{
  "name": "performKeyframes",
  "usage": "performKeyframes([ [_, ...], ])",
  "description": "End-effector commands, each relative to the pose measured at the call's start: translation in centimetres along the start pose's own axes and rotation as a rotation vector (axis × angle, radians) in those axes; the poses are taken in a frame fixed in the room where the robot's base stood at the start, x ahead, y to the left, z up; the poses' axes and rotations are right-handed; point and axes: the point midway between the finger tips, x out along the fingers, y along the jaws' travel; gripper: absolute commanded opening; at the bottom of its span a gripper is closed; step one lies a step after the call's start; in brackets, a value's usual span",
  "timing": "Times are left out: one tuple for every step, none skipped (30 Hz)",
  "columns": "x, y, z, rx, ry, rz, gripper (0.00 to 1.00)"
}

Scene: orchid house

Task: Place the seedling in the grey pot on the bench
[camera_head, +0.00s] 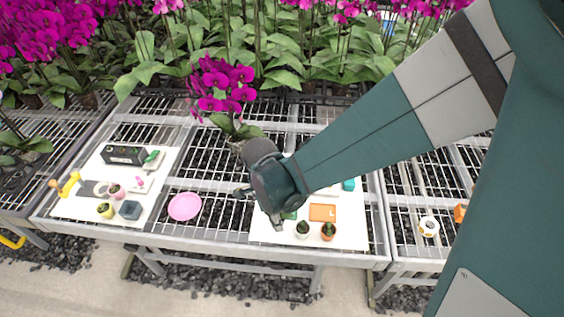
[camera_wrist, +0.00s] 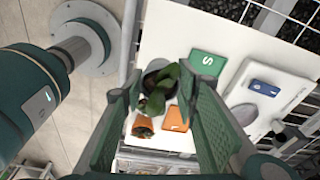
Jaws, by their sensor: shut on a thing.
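My gripper (camera_head: 261,207) hangs over the left part of the right white board on the metal bench (camera_head: 215,240).
A pink plate (camera_head: 185,206) lies left on the slats. Several small items fill the left board (camera_head: 85,208).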

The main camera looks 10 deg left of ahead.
Motion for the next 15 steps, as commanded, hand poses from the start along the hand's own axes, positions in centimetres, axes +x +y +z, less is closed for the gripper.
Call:
performKeyframes([
  [0.47,-0.02,0.06,0.0,0.0,0.0,0.18],
  [0.61,-0.04,0.09,0.0,0.0,0.0,0.18],
  [0.75,-0.05,0.11,0.0,0.0,0.0,0.18],
  [0.82,-0.05,0.12,0.0,0.0,0.0,0.18],
  [0.85,-0.05,0.12,0.0,0.0,0.0,0.18],
  [0.87,-0.04,0.12,0.0,0.0,0.0,0.18],
  [0.87,-0.04,0.12,0.0,0.0,0.0,0.18],
  [0.86,-0.03,0.12,0.0,0.0,0.0,0.18],
  [0.84,-0.03,0.11,0.0,0.0,0.0,0.18],
  [0.84,-0.03,0.11,0.0,0.0,0.0,0.18],
  [0.84,-0.03,0.11,0.0,0.0,0.0,0.18],
  [0.84,-0.02,0.11,0.0,0.0,0.0,0.18],
  [0.84,-0.03,0.11,0.0,0.0,0.0,0.18],
  [0.86,-0.02,0.11,0.0,0.0,0.0,0.18],
  [0.94,-0.02,0.12,0.0,0.0,0.0,0.18],
])
